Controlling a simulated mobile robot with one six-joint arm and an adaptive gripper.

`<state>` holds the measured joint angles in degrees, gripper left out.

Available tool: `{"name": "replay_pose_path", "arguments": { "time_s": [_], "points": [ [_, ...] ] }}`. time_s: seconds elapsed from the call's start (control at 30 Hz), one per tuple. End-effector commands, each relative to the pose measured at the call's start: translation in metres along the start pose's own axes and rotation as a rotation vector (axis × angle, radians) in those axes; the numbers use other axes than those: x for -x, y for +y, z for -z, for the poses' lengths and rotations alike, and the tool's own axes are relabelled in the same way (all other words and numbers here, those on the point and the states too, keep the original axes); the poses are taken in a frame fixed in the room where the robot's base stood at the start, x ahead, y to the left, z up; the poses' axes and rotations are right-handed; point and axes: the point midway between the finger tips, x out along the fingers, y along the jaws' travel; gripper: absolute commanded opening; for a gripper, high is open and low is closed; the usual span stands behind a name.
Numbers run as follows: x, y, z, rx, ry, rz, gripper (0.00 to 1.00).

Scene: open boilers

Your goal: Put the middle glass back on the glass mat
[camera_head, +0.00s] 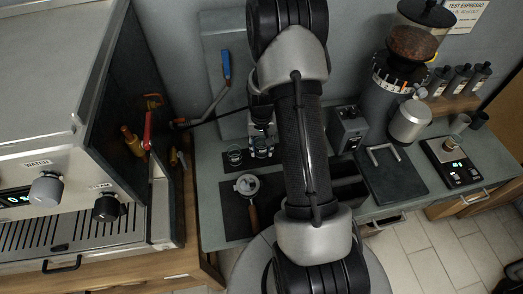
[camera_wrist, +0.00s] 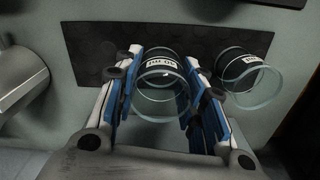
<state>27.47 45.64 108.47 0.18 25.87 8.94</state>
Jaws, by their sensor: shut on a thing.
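My gripper (camera_wrist: 162,90) is shut on a clear glass (camera_wrist: 163,106) with a black band and white label, gripped between blue-faced fingers. In the head view the gripper (camera_head: 261,128) points down over the counter, and the held glass (camera_head: 263,149) shows below it. The dark glass mat (camera_wrist: 90,45) lies behind the held glass in the wrist view. It also shows in the head view (camera_head: 207,160). A second banded glass (camera_wrist: 262,85) stands at the mat's right part in the wrist view, apart from the fingers. I cannot tell whether the held glass touches the mat.
In the wrist view the mat's left part is bare. A portafilter (camera_head: 247,186) lies on a dark pad in front of the glasses. The espresso machine (camera_head: 60,150) stands left; a grinder (camera_head: 385,105) and a scale (camera_head: 452,165) with a cup stand right.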

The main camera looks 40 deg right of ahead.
Motion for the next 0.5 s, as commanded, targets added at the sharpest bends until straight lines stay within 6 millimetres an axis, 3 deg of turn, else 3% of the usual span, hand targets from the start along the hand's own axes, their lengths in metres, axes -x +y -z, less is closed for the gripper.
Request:
{"name": "replay_pose_path", "arguments": {
  "time_s": [0.1,0.47,0.5],
  "points": [
    [-0.018,0.0,-0.0001,0.0,0.0,0.0,0.12],
    [-0.0211,0.0,0.0001,0.0,0.0,0.0,0.12],
    [-0.0211,0.0,0.0,0.0,0.0,0.0,0.39]
  ]
}}
